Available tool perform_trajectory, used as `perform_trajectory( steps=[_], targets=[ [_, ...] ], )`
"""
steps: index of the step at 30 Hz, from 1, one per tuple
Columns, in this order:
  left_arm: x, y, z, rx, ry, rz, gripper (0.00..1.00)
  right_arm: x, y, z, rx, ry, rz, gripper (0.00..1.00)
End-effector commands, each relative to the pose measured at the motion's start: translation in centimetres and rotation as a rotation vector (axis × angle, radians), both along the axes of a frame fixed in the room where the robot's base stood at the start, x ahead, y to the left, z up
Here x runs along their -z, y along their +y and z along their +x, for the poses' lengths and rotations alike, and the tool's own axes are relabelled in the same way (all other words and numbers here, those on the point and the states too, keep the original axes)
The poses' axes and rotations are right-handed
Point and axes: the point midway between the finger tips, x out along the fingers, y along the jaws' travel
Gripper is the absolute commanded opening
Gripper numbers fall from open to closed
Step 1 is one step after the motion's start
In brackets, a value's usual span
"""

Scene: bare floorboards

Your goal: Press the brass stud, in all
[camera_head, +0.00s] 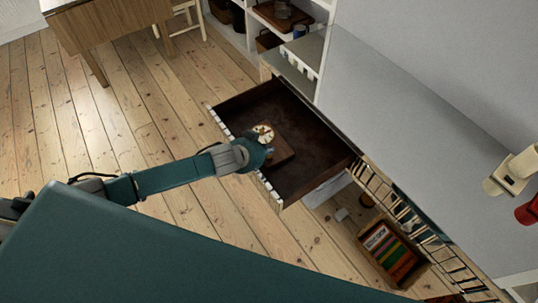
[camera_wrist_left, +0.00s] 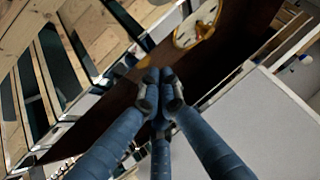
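A small round clock (camera_head: 263,132) with a pale face is in the open dark drawer (camera_head: 310,130), beside a brown wooden block (camera_head: 282,150). The clock also shows at the top of the left wrist view (camera_wrist_left: 190,22), with a small gold-coloured piece (camera_wrist_left: 204,31) at its rim; I cannot tell whether this is the brass stud. My left gripper (camera_head: 266,152) is over the drawer, just next to the clock in the picture. Its fingertips (camera_wrist_left: 157,78) are together, with nothing seen between them. I cannot tell whether they touch anything. My right gripper is not in view.
A grey countertop (camera_head: 400,110) runs along the right. A wooden box of coloured books (camera_head: 392,252) stands on the floor below it. A wooden table (camera_head: 110,25) and a shelf with baskets (camera_head: 270,40) are at the back. The floorboards (camera_head: 130,110) left of the drawer are clear.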

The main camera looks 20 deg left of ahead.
Motion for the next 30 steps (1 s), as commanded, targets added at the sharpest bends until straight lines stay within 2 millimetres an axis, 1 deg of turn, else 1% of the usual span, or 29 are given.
perform_trajectory(
  steps=[6,17,30],
  targets=[
    [0.8,0.0,0.0,-0.001,0.001,0.000,0.00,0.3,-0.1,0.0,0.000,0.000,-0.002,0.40],
    [0.8,0.0,0.0,0.000,0.000,0.000,0.00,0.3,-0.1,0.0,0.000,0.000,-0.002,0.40],
    [1.3,0.0,0.0,-0.001,0.000,-0.001,0.00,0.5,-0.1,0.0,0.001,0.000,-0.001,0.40]
  ],
)
